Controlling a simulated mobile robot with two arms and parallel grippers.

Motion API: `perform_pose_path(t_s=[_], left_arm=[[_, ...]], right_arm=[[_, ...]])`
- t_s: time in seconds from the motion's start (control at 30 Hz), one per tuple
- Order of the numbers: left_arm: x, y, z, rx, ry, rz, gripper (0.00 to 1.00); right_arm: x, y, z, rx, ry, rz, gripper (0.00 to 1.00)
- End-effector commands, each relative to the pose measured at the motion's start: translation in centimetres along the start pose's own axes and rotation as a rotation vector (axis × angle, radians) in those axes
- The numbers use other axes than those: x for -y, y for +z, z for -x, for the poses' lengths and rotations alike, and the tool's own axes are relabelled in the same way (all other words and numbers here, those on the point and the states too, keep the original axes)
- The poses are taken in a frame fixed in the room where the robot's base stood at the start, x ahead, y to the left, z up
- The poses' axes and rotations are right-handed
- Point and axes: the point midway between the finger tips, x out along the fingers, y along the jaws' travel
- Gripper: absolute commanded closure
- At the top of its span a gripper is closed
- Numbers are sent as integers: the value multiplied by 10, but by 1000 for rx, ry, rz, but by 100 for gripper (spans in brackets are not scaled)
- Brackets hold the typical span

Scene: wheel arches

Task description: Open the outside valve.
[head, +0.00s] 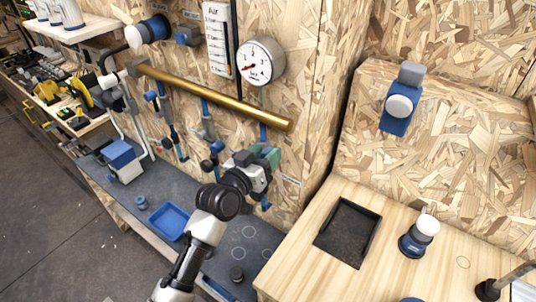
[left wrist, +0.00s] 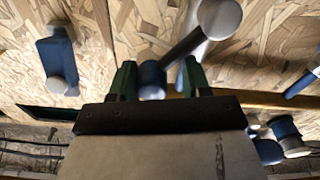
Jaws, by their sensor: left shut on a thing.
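A brass pipe (head: 215,97) runs along the chipboard wall with several blue-and-grey valves hanging below it. One valve (head: 208,125) is left of my left gripper, and another (head: 165,115) is further left. My left gripper (head: 265,158) is at the rightmost drop below the pipe's right end and hides most of the valve there. In the left wrist view its green fingers (left wrist: 158,80) are shut on a blue handle end (left wrist: 152,78), beside a grey bar with a round end (left wrist: 220,18). No readable label shows which valve is the outside one. My right gripper is out of view.
A round gauge (head: 259,61) and an "Air" sign (head: 216,38) are above the pipe. A blue tray (head: 168,221) is on the dark bench below. At right, a wooden worktop has a black recessed tray (head: 348,232) and a blue-and-white knob (head: 417,238).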

Motion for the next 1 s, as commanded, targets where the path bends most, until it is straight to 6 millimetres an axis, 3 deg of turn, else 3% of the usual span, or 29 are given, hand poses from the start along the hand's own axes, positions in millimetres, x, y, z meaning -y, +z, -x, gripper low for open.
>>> perform_pose_path(t_s=[0.03,0.5,1.0], left_arm=[[1,8,1,31,2,57,95],[22,-3,1,32,-2,474,95],[35,-7,0,31,-3,695,94]], right_arm=[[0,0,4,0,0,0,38],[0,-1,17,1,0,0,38],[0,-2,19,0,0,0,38]])
